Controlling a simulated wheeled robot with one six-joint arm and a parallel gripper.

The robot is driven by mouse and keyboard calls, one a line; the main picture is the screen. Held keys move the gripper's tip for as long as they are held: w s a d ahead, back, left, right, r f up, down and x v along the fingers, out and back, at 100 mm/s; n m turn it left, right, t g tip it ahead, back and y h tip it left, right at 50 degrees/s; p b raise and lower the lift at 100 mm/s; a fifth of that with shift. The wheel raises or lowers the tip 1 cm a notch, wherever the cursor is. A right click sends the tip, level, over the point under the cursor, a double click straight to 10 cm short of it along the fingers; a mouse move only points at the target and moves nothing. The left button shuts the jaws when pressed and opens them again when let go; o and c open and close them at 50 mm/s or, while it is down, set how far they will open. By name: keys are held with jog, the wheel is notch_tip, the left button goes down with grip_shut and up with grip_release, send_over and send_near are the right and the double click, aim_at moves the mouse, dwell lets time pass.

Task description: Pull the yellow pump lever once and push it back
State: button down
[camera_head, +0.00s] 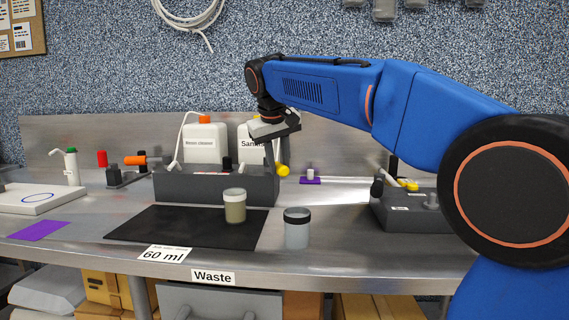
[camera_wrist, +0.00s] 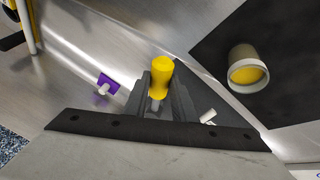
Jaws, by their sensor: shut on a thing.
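The yellow lever knob (camera_head: 283,170) shows just below my gripper (camera_head: 275,152), at the right end of the dark grey box. In the wrist view the yellow knob (camera_wrist: 160,72) stands out past my gripper's fingers (camera_wrist: 160,98). The dark fingers are shut on the lever, with a short grey shaft showing between them below the knob. The rest of the lever and its pivot are hidden by my gripper.
A second dark unit (camera_head: 400,212) with a yellow part (camera_head: 408,184) is at right.

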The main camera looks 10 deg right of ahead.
jog(key=shift+a, duration=0.25)
jog(key=shift+m, duration=0.3)
jog(key=c, duration=1.5)
grip_release()
jog(key=shift+o, duration=0.2)
jog(key=v, duration=1.7)
jog(key=shift+r, duration=0.25)
jog(key=shift+s+a, duration=0.1)
jog(key=shift+a, duration=0.1)
